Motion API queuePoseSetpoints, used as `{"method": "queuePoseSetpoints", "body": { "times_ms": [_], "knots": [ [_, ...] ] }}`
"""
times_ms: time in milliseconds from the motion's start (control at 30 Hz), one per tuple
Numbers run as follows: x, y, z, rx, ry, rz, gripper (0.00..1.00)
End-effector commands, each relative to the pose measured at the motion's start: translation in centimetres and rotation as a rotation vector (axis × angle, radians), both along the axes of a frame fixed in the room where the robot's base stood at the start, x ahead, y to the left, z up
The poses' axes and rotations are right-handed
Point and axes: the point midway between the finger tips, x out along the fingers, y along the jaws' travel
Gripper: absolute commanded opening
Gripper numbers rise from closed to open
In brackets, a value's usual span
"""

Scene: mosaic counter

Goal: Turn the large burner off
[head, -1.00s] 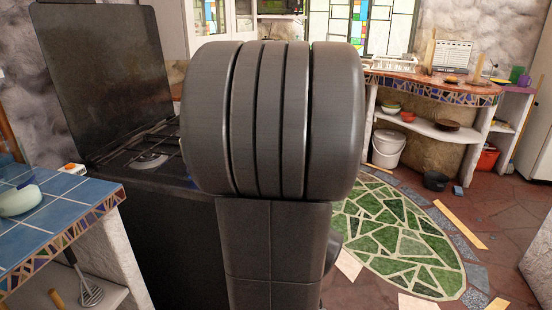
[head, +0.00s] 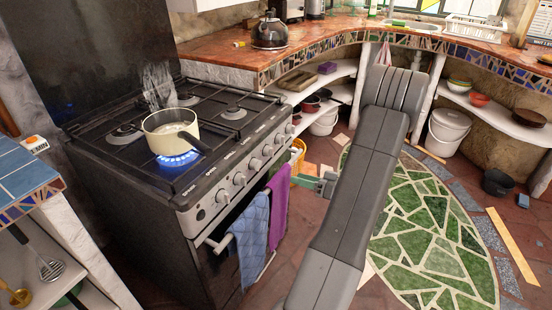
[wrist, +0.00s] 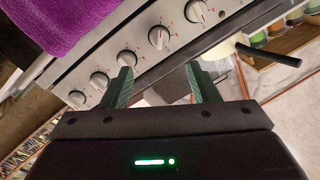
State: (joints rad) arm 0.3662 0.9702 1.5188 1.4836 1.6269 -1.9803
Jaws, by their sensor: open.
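The large burner (head: 180,161) burns with a blue flame on the near side of the black stove (head: 105,170). A cream saucepan (head: 171,140) with a dark handle sits over the flame, and steam rises behind it. A row of several knobs (head: 253,164) runs along the stove's front panel. The wrist view shows these white knobs with red marks up close, one (wrist: 158,37) beyond the gap between my fingers and another (wrist: 127,58) near the left fingertip. My gripper (wrist: 161,80) is open and empty, apart from the knobs. In the head view my gripper (head: 313,183) is right of the stove front.
A blue towel (head: 249,238) and a purple towel (head: 278,203) hang on the oven handle below the knobs. A kettle (head: 270,32) stands on the curved counter (head: 215,70) behind. A blue-tiled counter (head: 22,170) is at left. The floor around the green mosaic (head: 425,240) is mostly open.

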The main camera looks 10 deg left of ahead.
Motion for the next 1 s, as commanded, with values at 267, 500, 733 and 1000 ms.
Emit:
{"method": "queuePoseSetpoints", "body": {
  "times_ms": [267,500,733,1000],
  "knots": [
    [1.0,2.6,0.0,0.007,-0.016,-0.004,0.55],
    [2.3,7.7,0.0,0.005,-0.015,-0.003,0.55],
    [3.4,11.5,0.1,0.006,-0.015,-0.004,0.55],
    [3.9,13.2,0.0,0.005,-0.014,-0.007,0.55]
  ]
}}
